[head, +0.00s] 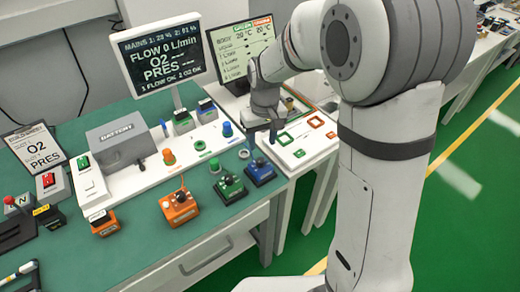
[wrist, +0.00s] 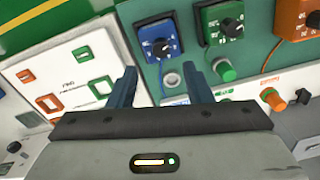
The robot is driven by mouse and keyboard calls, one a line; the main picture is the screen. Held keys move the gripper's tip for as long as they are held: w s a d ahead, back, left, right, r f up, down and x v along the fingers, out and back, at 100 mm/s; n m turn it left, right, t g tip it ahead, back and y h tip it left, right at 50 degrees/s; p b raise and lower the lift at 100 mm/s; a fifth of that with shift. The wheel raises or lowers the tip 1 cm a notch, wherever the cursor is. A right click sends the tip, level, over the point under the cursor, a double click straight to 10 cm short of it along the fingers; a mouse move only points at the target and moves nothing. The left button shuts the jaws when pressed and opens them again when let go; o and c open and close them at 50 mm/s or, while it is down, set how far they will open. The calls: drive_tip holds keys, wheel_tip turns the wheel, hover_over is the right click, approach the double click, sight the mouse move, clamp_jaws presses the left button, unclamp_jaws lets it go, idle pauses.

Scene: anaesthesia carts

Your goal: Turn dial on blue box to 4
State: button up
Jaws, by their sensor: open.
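The blue box (head: 260,177) sits at the right end of a row of small boxes on the green table. In the wrist view the blue box (wrist: 150,31) is just beyond my fingertips and has a dark round dial (wrist: 161,47) on its face. The dial's setting and the number marks are too small to read. My gripper (head: 262,134) is above the white panel, behind the blue box.
A green box (wrist: 221,23) with a dial stands beside the blue box, and an orange box (head: 180,210) is farther left. Two screens (head: 160,57) (head: 232,56) stand behind.

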sight(261, 160)
drive_tip(key=f, duration=0.8)
drive_tip(key=shift+a+p, duration=0.25)
drive_tip(key=shift+p, duration=0.15)
drive_tip(key=c, duration=0.9)
drive_tip(key=shift+a, duration=0.2)
drive_tip(key=shift+c, duration=0.5)
drive_tip(key=shift+d, duration=0.15)
